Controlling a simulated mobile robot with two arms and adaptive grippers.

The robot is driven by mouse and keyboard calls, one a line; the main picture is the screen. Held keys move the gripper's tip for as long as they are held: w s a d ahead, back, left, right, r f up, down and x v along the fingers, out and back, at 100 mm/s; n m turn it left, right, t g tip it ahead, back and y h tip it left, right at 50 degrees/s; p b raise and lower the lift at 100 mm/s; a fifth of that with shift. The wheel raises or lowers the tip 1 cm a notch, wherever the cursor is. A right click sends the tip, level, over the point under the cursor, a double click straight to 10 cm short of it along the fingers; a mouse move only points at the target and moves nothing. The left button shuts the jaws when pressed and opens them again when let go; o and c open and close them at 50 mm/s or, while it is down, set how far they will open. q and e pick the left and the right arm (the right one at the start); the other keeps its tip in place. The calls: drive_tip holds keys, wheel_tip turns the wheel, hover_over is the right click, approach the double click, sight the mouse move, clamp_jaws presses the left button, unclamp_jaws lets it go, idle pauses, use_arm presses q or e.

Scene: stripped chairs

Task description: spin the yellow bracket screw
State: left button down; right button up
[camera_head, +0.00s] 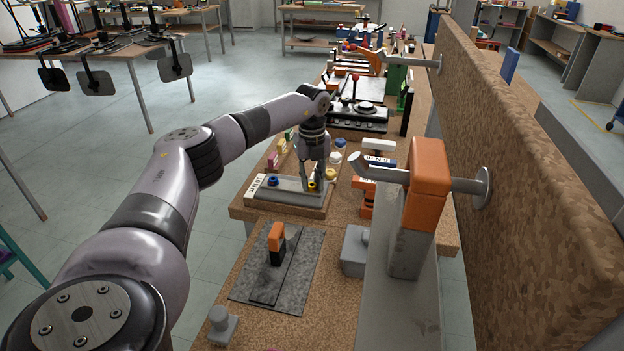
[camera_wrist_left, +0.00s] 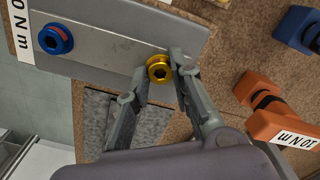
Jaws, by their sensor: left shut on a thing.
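The yellow bracket screw (camera_head: 312,186) is a gold, ring-like head with a dark hex recess. It sits at the right end of a grey metal bracket (camera_head: 290,191) on the workbench. It also shows in the left wrist view (camera_wrist_left: 158,68). My left gripper (camera_head: 316,184) points down at it. In the left wrist view my left gripper's fingertips (camera_wrist_left: 160,70) lie on either side of the screw and are shut on it. A blue screw (camera_wrist_left: 55,39) sits at the bracket's other end, beside a white "10 N m" label. My right gripper is not in view.
An orange-handled black part (camera_head: 276,243) stands on a dark grey plate (camera_head: 250,275) nearer me. A grey post with an orange block (camera_head: 428,170) stands at the right. Blue and orange "10 N m" pieces lie beside the bracket. A brown patterned panel (camera_head: 530,180) walls the right side.

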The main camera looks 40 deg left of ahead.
use_arm(q)
drive_tip(key=shift+r+m+p, duration=0.1)
drive_tip(key=shift+m+p, duration=0.4)
drive_tip(key=shift+m, duration=0.4)
drive_tip(key=m+p, duration=0.1)
drive_tip(key=m, duration=0.1)
drive_tip(key=shift+m, duration=0.3)
drive_tip(key=m+p, duration=0.1)
drive_tip(key=m, duration=0.8)
drive_tip(key=shift+m, duration=1.6)
drive_tip(key=c, duration=1.4)
unclamp_jaws()
